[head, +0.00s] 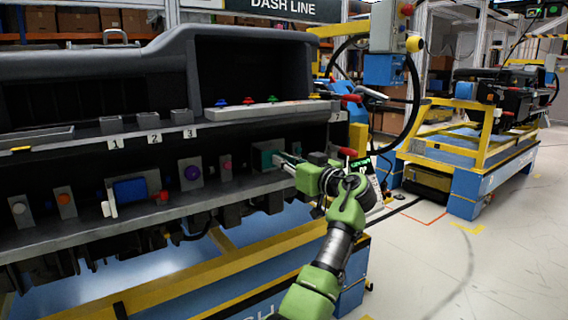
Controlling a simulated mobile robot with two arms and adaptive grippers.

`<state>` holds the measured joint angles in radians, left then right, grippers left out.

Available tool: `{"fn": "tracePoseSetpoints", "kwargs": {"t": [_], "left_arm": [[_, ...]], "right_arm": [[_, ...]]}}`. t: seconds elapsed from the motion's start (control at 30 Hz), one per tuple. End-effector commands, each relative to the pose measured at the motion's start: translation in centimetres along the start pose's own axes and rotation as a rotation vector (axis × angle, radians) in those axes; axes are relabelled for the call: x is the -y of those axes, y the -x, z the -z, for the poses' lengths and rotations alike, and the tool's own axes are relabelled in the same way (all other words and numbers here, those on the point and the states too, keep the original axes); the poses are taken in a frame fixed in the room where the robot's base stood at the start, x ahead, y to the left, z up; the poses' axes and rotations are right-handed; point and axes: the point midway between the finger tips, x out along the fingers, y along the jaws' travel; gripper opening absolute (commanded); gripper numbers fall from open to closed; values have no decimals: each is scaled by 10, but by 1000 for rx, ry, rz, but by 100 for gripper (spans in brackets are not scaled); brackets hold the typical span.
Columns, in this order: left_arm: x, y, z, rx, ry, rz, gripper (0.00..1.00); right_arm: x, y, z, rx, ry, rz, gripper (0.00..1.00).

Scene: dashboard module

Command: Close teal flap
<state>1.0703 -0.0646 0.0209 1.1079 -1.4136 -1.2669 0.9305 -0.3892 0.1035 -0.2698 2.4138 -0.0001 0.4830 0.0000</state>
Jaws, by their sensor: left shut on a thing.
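The teal flap (268,160) is on a grey panel on the lower shelf of the dashboard module, right of centre. Only part of it shows, because my left gripper (281,161) is right at it. My left gripper reaches in from the right side of the flap and its fingers are shut on the flap's edge. The green and grey arm comes up from the bottom of the head view. How far the flap stands open is hard to tell. My right gripper is not in view.
Left of the flap, the shelf bears a purple knob (192,173), a blue block (130,190) and an orange knob (64,198). A ledge with colored buttons (272,99) is above. The floor at right is clear.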

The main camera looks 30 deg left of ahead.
Motion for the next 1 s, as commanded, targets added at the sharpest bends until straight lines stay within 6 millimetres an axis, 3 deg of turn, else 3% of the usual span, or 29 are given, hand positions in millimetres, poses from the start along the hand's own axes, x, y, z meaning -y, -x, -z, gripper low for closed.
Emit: {"fn": "tracePoseSetpoints", "kwargs": {"t": [0.43, 0.47, 0.5, 0.53, 0.87, 1.0], "left_arm": [[-1, -1, 0, 1, 1, 5, 0], [0, -1, 0, 1, 1, 5, 17], [0, -1, 0, 1, 1, 6, 28], [0, -1, 0, 1, 1, 6, 29], [0, 0, 0, 1, 0, 6, 29], [-2, 13, -1, 2, 0, 4, 29]], "right_arm": [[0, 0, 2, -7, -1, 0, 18], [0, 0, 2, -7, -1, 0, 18], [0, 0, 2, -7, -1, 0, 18], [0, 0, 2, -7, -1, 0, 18], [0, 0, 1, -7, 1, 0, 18], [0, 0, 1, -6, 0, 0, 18]]}}
